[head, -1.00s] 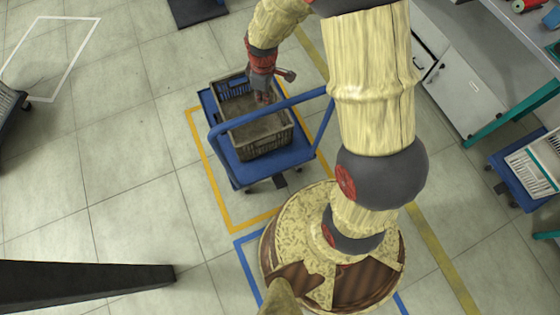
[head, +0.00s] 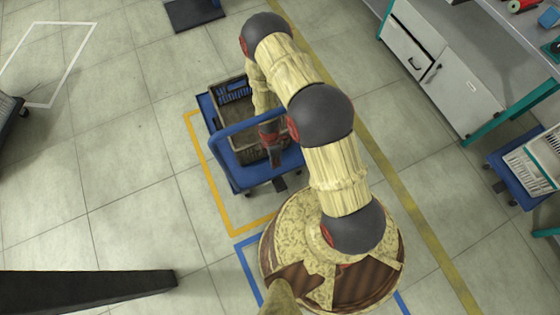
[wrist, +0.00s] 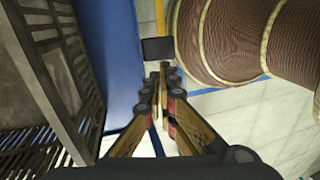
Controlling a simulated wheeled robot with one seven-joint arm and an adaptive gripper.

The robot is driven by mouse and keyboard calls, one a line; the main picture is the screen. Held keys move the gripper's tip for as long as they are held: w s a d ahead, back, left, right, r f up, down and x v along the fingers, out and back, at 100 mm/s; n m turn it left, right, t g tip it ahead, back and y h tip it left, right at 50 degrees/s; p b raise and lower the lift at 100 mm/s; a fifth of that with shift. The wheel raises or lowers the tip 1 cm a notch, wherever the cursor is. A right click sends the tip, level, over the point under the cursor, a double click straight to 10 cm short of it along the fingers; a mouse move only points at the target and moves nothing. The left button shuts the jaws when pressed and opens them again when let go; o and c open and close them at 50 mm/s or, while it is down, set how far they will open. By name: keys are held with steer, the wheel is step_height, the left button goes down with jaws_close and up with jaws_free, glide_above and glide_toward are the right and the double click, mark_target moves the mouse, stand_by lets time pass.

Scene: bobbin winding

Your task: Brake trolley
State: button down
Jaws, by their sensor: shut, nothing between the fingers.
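The blue trolley (head: 242,178) stands inside a yellow floor outline, with a grey-brown crate (head: 226,116) on its deck. Its blue push handle (head: 240,127) crosses above the crate. A small dark part (head: 279,184) juts from the trolley's near edge. In the wrist view a dark flat pad (wrist: 157,50), perhaps a brake pedal, lies just beyond my fingertips beside the blue deck edge (wrist: 108,45). My gripper (wrist: 163,72) is shut and empty, pointing down at the trolley's near side. It also shows in the head view (head: 274,160). I cannot tell whether the fingertips touch the pad.
My round base stands close to the trolley's near side. A workbench with white cabinets (head: 462,90) is on the right, with another blue trolley (head: 512,180) beneath. A dark beam (head: 85,284) crosses the lower left. Open tiled floor lies to the left.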

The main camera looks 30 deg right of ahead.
steer(key=shift+s+f+n, duration=0.3)
steer(key=shift+s+f, duration=0.65)
steer(key=shift+f, duration=0.3)
steer(key=b, duration=0.5)
glide_toward(282, 188)
steer(key=x, duration=0.7)
steer(key=shift+w+a, duration=0.1)
steer(key=shift+w, duration=0.25)
steer(key=shift+s+f, duration=0.1)
steer(key=shift+s, duration=0.15)
